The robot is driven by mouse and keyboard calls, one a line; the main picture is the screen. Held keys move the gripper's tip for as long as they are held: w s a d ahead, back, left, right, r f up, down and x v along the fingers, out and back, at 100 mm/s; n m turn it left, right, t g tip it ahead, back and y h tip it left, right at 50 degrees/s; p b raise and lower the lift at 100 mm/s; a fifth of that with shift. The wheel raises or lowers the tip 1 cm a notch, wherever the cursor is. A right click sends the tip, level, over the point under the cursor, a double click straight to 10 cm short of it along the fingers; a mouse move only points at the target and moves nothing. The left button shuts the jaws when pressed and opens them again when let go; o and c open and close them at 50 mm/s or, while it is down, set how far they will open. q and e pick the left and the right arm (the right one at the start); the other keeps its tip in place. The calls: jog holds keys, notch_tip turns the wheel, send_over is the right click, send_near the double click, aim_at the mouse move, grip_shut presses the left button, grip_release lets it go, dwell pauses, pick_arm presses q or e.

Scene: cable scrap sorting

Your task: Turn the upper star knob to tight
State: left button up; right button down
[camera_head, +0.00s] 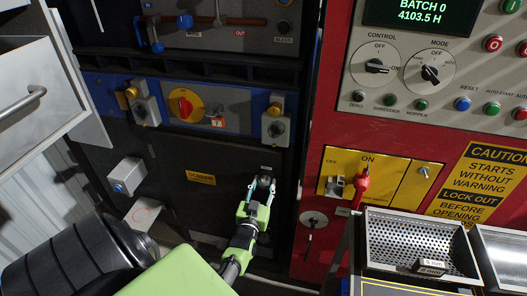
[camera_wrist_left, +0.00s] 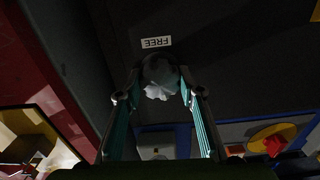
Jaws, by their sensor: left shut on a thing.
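My left gripper (camera_head: 262,184) reaches up to the dark lower cabinet panel in the head view and is shut on a star knob. In the left wrist view its two fingers (camera_wrist_left: 158,94) stand on either side of the grey, lobed star knob (camera_wrist_left: 158,78). A small white label reading FREE (camera_wrist_left: 156,42) lies beside the knob and appears upside down there. In the head view the gripper mostly covers the knob, so its turn angle is hard to tell. My right gripper is not in view.
Above is a blue strip with a red rotary switch on a yellow disc (camera_head: 184,105) and two grey latch blocks (camera_head: 276,126). A grey box (camera_head: 129,175) juts out at left. At right stand a red control cabinet (camera_head: 330,130) and a perforated metal tray (camera_head: 374,236).

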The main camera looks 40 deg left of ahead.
pick_arm(q)
jog(key=shift+m, duration=1)
jog(key=o, duration=1.1)
jog(key=v, duration=1.2)
